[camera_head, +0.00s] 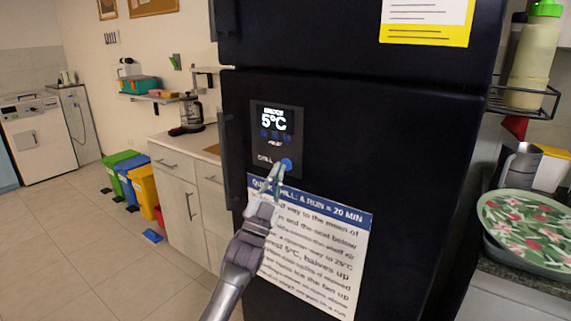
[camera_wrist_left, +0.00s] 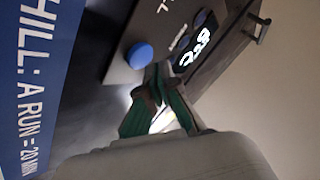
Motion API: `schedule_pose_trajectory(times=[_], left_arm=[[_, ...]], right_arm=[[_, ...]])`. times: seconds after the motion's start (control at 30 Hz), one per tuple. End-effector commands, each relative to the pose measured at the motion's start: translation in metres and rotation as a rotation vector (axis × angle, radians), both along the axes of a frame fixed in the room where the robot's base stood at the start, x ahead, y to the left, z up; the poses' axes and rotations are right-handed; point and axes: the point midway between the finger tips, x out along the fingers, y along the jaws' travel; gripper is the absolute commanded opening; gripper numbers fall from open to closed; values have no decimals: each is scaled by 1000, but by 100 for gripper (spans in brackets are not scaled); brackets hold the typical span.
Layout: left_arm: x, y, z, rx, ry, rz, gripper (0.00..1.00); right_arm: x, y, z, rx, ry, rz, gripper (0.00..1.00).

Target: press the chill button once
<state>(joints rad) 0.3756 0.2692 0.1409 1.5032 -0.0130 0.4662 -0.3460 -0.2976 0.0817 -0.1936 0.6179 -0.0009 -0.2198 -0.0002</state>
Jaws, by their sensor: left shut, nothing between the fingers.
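The chill button is a round blue button (camera_head: 287,164) at the lower right of a dark control panel (camera_head: 262,122) on the black fridge door. The panel display reads 5°C, and the word CHILL stands left of the button. My left gripper (camera_head: 277,168) is shut and empty, its fingertips just beside the button's left side in the head view. In the left wrist view the blue button (camera_wrist_left: 139,56) shows close to the tips of the shut fingers (camera_wrist_left: 158,75). I cannot tell whether they touch the panel. My right gripper is in neither view.
A sign with a blue header (camera_head: 315,245) hangs on the fridge door below the panel, behind my left gripper. A vertical door handle (camera_head: 229,160) is left of the panel. A counter with a coffee maker (camera_head: 191,113) stands left; a floral tray (camera_head: 528,230) is right.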

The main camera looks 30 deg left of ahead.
Motion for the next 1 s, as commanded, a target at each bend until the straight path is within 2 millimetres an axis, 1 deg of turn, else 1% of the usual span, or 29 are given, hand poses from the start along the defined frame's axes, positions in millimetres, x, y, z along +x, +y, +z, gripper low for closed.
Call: schedule_pose_trajectory(times=[0.1,0.27,0.37,0.6,0.8,1.0], left_arm=[[-1,0,0,0,0,0,0],[-1,0,0,0,0,0,0],[-5,1,0,0,1,0,0],[-28,2,2,0,1,0,0],[-46,4,1,-1,-1,1,0],[-51,4,0,-1,-1,1,0]], right_arm=[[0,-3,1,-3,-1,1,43],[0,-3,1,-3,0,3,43],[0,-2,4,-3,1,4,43],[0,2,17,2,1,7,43],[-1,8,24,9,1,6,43],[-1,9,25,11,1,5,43]])
